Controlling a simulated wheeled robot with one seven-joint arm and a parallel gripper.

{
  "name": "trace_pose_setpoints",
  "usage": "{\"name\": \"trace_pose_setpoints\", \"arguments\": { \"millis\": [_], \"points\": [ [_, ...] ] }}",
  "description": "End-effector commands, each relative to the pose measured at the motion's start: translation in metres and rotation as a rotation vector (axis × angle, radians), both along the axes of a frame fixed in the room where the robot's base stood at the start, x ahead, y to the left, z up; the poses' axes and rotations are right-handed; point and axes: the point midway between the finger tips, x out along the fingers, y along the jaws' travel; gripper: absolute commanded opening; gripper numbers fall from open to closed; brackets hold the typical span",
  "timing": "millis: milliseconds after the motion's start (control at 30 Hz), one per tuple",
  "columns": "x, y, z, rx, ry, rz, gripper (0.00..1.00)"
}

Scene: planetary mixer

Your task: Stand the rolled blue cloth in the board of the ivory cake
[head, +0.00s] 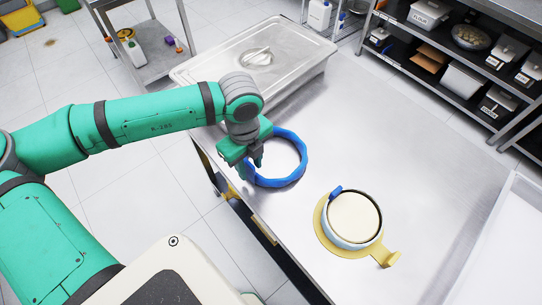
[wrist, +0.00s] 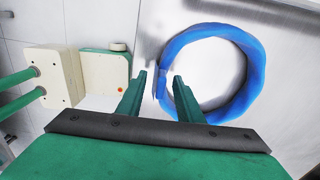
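The blue cloth (head: 299,150) is rolled into a ring and lies near the left edge of the steel table. It also shows in the wrist view (wrist: 250,62). My gripper (head: 254,160) is at the left side of the ring. In the wrist view my gripper (wrist: 160,78) has its fingers apart, with the ring's left edge between or just beyond the tips; contact cannot be told. The ivory cake (head: 352,217) has a dark rim line and a pale blue side. It sits on a round yellow board (head: 326,238) whose handle points lower right. A small blue piece (head: 336,190) is at the cake's upper-left rim.
A large lidded steel pan (head: 290,50) stands behind the ring on the table (head: 400,130). The table between ring and cake, and right of the cake, is clear. A shelf with several bins (head: 465,80) is at the upper right.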

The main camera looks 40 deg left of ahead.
Motion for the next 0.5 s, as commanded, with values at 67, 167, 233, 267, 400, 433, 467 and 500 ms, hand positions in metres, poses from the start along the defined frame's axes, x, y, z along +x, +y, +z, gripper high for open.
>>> {"name": "trace_pose_setpoints", "arguments": {
  "millis": [67, 167, 233, 267, 400, 433, 467, 500],
  "points": [
    [0.0001, 0.0000, 0.0001, 0.000, 0.000, 0.000, 0.33],
    [0.0001, -0.0001, 0.0002, 0.000, 0.000, 0.000, 0.21],
    [0.0001, -0.0001, 0.0003, 0.000, 0.000, 0.000, 0.04],
    [0.0000, -0.0001, 0.0003, 0.000, 0.000, 0.000, 0.00],
    [0.0001, -0.0001, 0.0004, 0.000, 0.000, 0.000, 0.00],
    [0.0001, -0.0001, 0.0004, 0.000, 0.000, 0.000, 0.00],
    [0.0001, -0.0001, 0.0004, 0.000, 0.000, 0.000, 0.00],
    [0.0001, -0.0001, 0.0004, 0.000, 0.000, 0.000, 0.00]
  ]
}}
